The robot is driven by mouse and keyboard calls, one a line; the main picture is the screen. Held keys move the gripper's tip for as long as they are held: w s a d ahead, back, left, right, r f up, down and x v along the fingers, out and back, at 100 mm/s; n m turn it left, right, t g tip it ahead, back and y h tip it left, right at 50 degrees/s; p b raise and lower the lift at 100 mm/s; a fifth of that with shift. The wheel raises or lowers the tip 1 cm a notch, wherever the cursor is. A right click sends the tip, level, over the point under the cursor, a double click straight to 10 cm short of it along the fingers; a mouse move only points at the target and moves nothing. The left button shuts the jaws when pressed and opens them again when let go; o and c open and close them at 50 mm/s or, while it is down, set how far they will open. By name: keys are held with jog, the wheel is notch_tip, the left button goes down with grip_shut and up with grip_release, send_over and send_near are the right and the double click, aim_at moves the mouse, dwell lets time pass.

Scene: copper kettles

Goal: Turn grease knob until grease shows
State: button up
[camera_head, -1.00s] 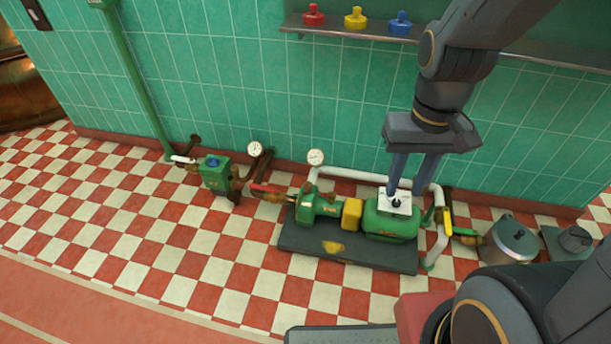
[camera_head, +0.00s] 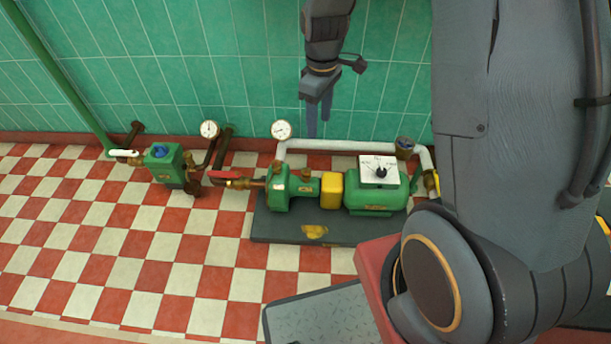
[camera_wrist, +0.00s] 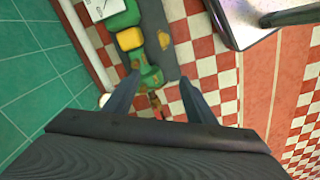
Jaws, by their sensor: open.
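The green pump (camera_head: 292,191) sits on a dark base plate (camera_head: 275,228), joined by a yellow coupling guard (camera_head: 331,190) to a green motor (camera_head: 375,196). Small brass fittings (camera_head: 306,172) stand on top of the pump; I cannot tell for certain which is the grease knob, and no grease is distinguishable on them. My gripper (camera_head: 319,120) is open and empty, fingers down, in the air above the pump in the picture. In the wrist view the pump (camera_wrist: 150,76) shows between and beyond the open fingers (camera_wrist: 158,82), apart from them.
A white dial box (camera_head: 379,168) with a black knob sits on the motor. A white pipe (camera_head: 330,146) and a gauge (camera_head: 281,130) stand behind the pump. A red-handled valve (camera_head: 225,175) and a green unit (camera_head: 163,163) with a blue top are left.

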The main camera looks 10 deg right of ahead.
aim_at(307, 170)
jog(key=w+f+n+b, duration=0.2)
jog(key=w+f+b, duration=0.1)
jog(key=f, duration=0.6)
jog(key=w+f+n+b, duration=0.3)
jog(key=w+f, duration=0.3)
jog(key=f, duration=0.3)
jog(key=w+f+n+b, duration=0.3)
jog(key=w+f+b, duration=0.1)
jog(key=f, duration=0.6)
jog(key=shift+w+d+f+b, duration=0.1)
jog(key=shift+w+d+b, duration=0.1)
jog(key=shift+b, duration=0.1)
notch_tip(307, 170, down, 8)
jog(key=shift+w+f+b, duration=0.15)
jog(key=shift+f+b, duration=0.05)
jog(key=shift+b, duration=0.9)
jog(key=c, duration=1)
jog(key=shift+c, duration=0.2)
